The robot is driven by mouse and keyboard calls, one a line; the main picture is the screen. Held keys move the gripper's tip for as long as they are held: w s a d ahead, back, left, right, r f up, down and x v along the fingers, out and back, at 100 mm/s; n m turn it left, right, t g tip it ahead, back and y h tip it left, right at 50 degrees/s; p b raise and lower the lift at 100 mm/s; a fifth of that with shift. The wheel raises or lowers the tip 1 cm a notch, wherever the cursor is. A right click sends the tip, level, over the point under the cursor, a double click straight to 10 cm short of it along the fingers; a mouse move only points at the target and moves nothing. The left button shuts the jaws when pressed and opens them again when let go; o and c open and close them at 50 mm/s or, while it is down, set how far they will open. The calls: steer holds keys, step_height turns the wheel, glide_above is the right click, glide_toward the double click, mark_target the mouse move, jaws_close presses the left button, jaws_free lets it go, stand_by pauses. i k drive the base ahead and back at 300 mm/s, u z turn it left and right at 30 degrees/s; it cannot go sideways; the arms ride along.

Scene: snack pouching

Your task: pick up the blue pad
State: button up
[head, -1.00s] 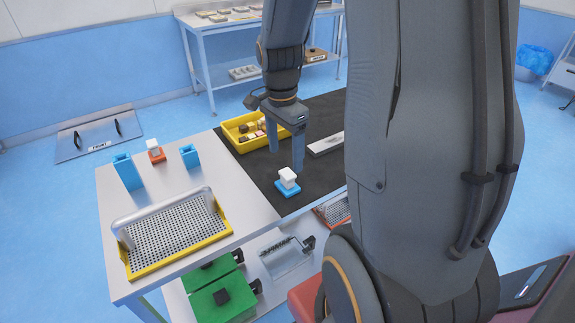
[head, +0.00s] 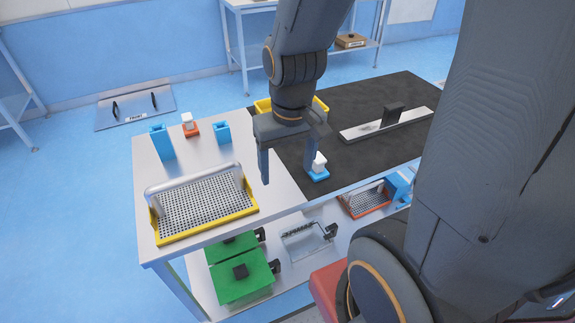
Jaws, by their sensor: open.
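The blue pad (head: 317,175) sits on the dark mat near its front left edge, with a white block-shaped top. My gripper (head: 287,174) is open and empty, pointing down above the table. Its right finger is close to the left of the pad and overlaps it slightly in the picture; I cannot tell whether they touch. Its left finger hangs over the pale table top, left of the mat. The pad is not between the fingers.
An orange pad with a white top (head: 191,128) stands at the back left between two blue holders (head: 161,143). A yellow-rimmed perforated tray (head: 205,233) is at the front left. A yellow bin (head: 263,106) is partly hidden behind my arm. A metal bar (head: 375,130) lies on the dark mat.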

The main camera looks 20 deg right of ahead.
mark_target(318, 174)
steer(key=u, duration=3.05)
steer(key=k, duration=1.5)
steer(key=z, duration=1.8)
